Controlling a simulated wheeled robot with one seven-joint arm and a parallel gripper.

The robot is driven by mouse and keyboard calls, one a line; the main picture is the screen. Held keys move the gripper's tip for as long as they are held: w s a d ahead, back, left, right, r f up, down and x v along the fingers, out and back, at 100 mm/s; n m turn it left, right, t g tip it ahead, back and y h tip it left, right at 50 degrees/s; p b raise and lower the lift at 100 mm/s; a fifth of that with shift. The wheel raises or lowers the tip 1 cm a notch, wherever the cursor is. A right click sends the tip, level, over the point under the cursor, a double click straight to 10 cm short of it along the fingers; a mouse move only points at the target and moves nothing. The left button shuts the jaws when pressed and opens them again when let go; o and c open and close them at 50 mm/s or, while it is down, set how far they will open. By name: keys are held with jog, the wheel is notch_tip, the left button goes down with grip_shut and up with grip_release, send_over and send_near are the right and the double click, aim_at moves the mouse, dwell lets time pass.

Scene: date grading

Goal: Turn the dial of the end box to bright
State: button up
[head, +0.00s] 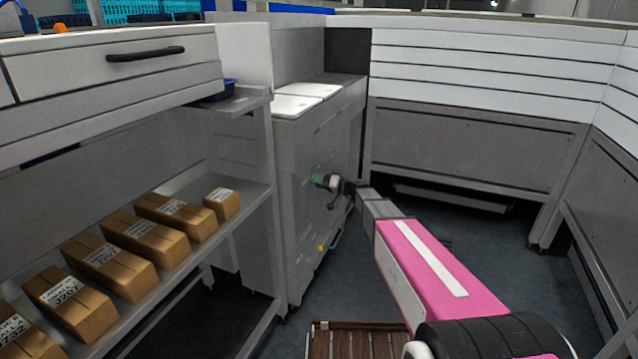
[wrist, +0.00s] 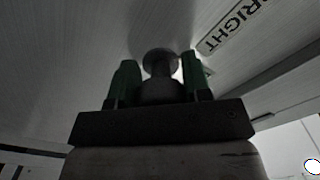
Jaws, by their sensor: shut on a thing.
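The end box (head: 297,165) is a grey cabinet with white tops, standing left of centre in the head view. My gripper (head: 318,181) reaches its side face with green fingertips. In the wrist view, the dial (wrist: 160,60) is a round grey knob between the two green fingers of my gripper (wrist: 158,78), which are shut on it. A label (wrist: 232,28) on the panel, partly cut off, reads "RIGHT" at upper right of the dial. The dial's pointer mark is not visible. In the head view the dial is hidden by my gripper.
A shelf (head: 250,205) with several cardboard boxes (head: 160,240) stands at left, below a drawer unit (head: 120,60). A yellow knob (head: 320,248) shows low on the cabinet. A grey bench (head: 470,150) closes the back.

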jog(key=shift+s+f, duration=0.1)
jog(key=o, duration=0.9)
jog(key=v, duration=1.1)
